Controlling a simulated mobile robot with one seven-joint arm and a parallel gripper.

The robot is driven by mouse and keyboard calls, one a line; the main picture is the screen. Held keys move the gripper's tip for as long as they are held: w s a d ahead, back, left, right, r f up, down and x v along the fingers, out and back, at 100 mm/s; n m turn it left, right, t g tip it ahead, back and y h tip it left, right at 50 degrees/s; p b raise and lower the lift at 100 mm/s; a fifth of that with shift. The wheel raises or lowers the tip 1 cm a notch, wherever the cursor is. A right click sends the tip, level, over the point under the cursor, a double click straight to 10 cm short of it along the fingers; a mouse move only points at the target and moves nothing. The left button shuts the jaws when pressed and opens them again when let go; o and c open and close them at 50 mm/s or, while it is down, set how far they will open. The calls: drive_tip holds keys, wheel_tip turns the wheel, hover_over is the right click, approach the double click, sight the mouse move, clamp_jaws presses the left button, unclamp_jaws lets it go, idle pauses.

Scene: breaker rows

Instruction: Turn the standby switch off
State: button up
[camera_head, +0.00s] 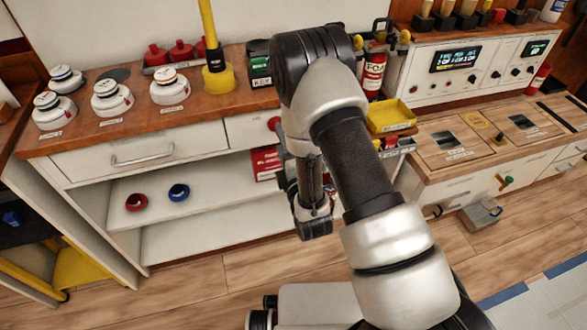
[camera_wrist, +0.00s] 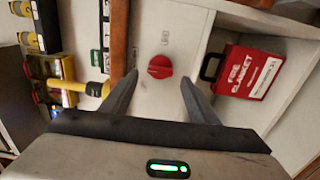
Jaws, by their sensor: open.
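My gripper (camera_wrist: 159,78) is open and empty in the wrist view, its two dark fingers spread apart. A round red knob (camera_wrist: 160,67) on a white panel shows between and just beyond the fingertips; I cannot tell that they touch it. In the head view the red knob (camera_head: 274,124) peeks out left of my arm, on the cabinet front. The small label by it is not readable, so I cannot tell whether it is the standby switch. In the head view my arm hides much of this area and the fingers are not clear.
A red fire blanket box (camera_wrist: 250,73) stands on the shelf beneath the knob. The wooden counter (camera_head: 130,88) above holds white round devices and a yellow post (camera_head: 217,75). Red (camera_head: 136,202) and blue (camera_head: 178,192) tape rolls lie on the shelf. The floor in front is mostly clear.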

drive_tip(key=p+v, duration=0.1)
drive_tip(key=v, duration=1.2)
drive_tip(key=shift+r, duration=0.1)
idle(0.4)
